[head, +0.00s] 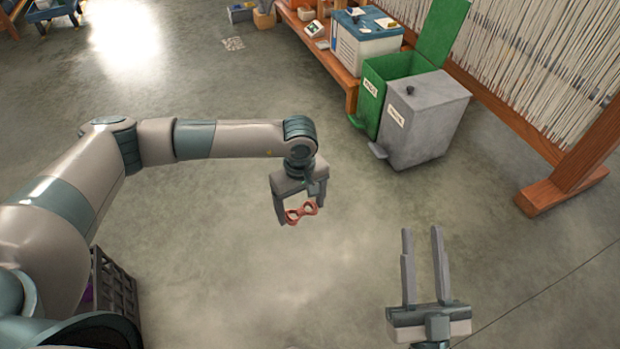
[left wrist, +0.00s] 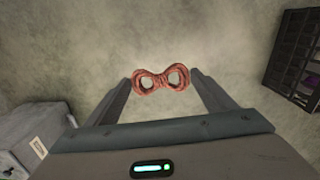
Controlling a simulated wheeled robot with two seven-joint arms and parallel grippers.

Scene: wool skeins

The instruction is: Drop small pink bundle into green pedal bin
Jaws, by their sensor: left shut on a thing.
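A small pink bundle (head: 301,213), shaped like a figure eight, is held between the fingers of my left gripper (head: 298,212) above the floor. It also shows in the left wrist view (left wrist: 161,80), between the two fingertips. The green pedal bin (head: 371,88) stands at the upper right in the head view, with its green lid (head: 441,32) raised. My left gripper is in front of the bin and to its left, well apart from it. My right gripper (head: 421,232) is open and empty at the lower right. The inside bottom of the green bin is hidden.
A grey bin (head: 432,120) with a shut lid stands right beside the green one; it also shows in the left wrist view (left wrist: 28,135). A wooden bench (head: 318,45) and a loom frame (head: 560,185) stand behind. A dark crate (head: 117,290) is at lower left. The middle floor is clear.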

